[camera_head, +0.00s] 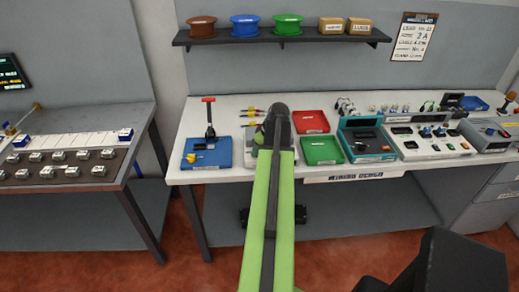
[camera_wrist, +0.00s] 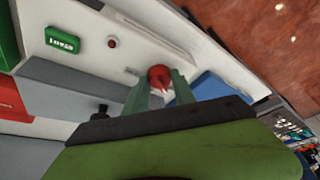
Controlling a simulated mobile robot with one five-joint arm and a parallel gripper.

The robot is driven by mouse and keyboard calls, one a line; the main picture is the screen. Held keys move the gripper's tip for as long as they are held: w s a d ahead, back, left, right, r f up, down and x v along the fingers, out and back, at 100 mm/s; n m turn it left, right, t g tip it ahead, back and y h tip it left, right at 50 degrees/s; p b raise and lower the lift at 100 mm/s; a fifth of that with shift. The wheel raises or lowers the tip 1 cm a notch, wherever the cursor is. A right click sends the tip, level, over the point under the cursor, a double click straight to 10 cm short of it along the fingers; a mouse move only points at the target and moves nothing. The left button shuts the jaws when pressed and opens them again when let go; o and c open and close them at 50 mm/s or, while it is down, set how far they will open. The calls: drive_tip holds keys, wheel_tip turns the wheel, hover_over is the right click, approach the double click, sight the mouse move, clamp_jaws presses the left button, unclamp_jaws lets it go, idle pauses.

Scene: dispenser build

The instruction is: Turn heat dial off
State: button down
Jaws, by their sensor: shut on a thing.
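The heat dial is a red knob (camera_wrist: 159,77) with a pointed front, on a pale machine panel (camera_wrist: 128,60) in the wrist view. My gripper (camera_wrist: 160,88) has its two green fingers on either side of the knob and is shut on it. A green display (camera_wrist: 62,40) and a small red light (camera_wrist: 112,43) are on the same panel; I cannot read the display surely. In the head view my green arm reaches over the bench to a pale machine (camera_head: 251,158), and hides most of it, the dial and my fingertips.
A blue tray with a red-handled press (camera_head: 208,120) stands left of the machine. A red tray (camera_head: 310,122) and a green tray (camera_head: 322,151) lie to its right, then teal and white instruments. A shelf (camera_head: 270,38) with spools hangs above.

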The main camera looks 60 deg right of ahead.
drive_tip(key=shift+a, duration=0.1)
idle(0.3)
drive_tip(key=c, duration=1)
unclamp_jaws()
drive_tip(key=shift+c, duration=0.2)
drive_tip(key=shift+r, duration=0.2)
drive_tip(key=d+p+v, duration=0.1)
drive_tip(key=p+v, duration=1.5)
drive_tip(key=v, duration=0.1)
drive_tip(key=shift+a, duration=0.3)
